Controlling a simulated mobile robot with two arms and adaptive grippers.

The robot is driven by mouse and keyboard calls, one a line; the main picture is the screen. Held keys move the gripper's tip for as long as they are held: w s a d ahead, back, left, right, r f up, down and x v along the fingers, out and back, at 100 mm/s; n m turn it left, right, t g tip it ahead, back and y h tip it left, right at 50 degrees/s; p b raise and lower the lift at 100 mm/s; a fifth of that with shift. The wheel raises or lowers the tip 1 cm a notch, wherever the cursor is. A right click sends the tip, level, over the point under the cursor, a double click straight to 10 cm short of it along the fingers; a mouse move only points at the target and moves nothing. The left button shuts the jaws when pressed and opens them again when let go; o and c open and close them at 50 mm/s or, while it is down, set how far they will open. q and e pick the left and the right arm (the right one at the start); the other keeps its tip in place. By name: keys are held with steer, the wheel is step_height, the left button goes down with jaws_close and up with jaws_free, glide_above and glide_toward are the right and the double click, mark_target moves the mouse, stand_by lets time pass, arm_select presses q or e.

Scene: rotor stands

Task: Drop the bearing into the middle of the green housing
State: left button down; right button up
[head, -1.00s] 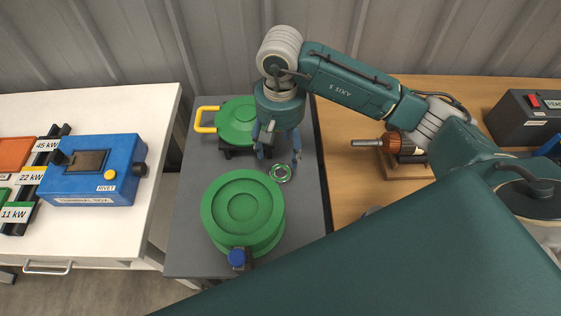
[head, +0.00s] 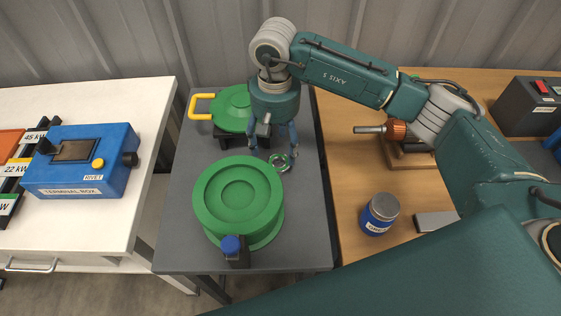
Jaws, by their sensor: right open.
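The green housing (head: 208,222) is a wide round body with a stepped recess in its top, standing on the grey table (head: 303,242). The bearing (head: 288,166) is a small metal ring with a greenish look, just behind and right of the housing. My right gripper (head: 273,158) points down from above, its blue fingers apart, with the bearing at or just below the fingertips. I cannot tell whether the fingers touch it. My left gripper is not in view.
A green lid-like part (head: 233,106) with a yellow handle (head: 201,104) sits behind the housing. A blue-capped dark block (head: 237,255) stands at its front. A blue terminal box (head: 84,172) is on the white bench at left. A blue can (head: 379,212) stands on the wooden bench.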

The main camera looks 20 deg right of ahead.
mark_target(279, 165)
steer(key=f, duration=0.1)
steer(key=f+p, duration=0.1)
steer(key=f, duration=0.1)
steer(key=f+p, duration=0.1)
steer(key=f, duration=0.1)
steer(key=shift+s+d, duration=0.25)
steer(key=shift+f, duration=0.25)
steer(key=c, duration=1.5)
steer(key=shift+r, duration=0.1)
